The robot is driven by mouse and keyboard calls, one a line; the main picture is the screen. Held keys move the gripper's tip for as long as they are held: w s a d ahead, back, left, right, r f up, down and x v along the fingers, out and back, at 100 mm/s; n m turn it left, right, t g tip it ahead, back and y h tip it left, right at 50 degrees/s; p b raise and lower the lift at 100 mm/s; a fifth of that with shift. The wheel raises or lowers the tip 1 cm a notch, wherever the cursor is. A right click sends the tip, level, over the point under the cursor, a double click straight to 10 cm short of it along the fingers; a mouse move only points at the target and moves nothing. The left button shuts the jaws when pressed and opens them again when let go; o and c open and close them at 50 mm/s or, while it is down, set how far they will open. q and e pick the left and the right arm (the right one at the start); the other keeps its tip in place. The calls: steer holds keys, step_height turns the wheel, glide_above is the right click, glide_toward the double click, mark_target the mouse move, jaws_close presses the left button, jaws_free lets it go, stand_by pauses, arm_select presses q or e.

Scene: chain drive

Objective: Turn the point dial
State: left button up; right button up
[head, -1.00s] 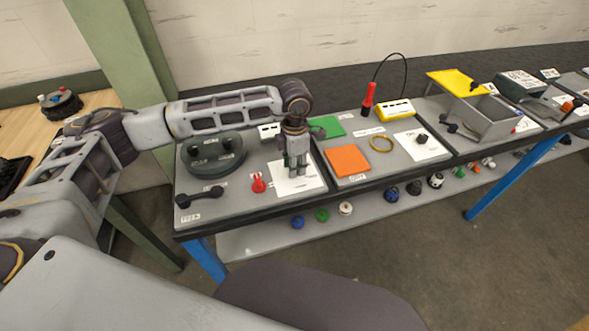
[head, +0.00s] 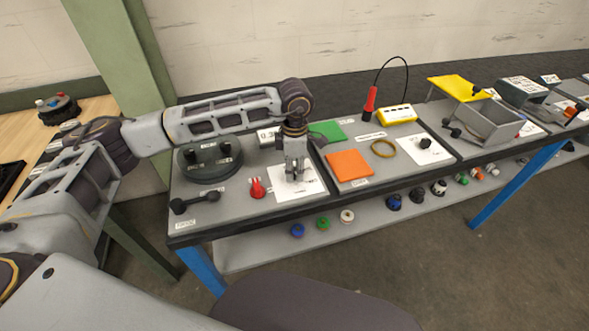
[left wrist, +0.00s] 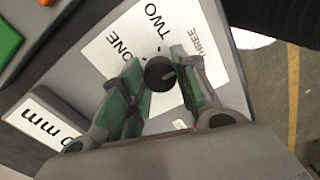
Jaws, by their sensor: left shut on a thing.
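The point dial is a round black knob (left wrist: 160,73) with a light pointer mark, on a white card (left wrist: 105,52) lettered ONE, TWO and THREE. In the left wrist view its mark points to the right, towards the THREE side. My left gripper (left wrist: 156,88) has its green-padded fingers on either side of the knob and is shut on it. In the head view my left gripper (head: 296,172) points down over the card (head: 311,183) and hides most of the knob. My right gripper is not in view.
A red part (head: 257,188) stands left of the card. A dark round unit (head: 208,160) and a black handle (head: 194,201) lie further left. An orange square (head: 349,165) and a green square (head: 327,131) lie to the right. Another card (head: 424,151) carries a black knob.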

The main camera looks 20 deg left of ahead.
mark_target(295, 171)
arm_select(q)
steer(key=o, duration=1)
step_height(295, 171, up, 12)
stand_by(0.4)
stand_by(0.6)
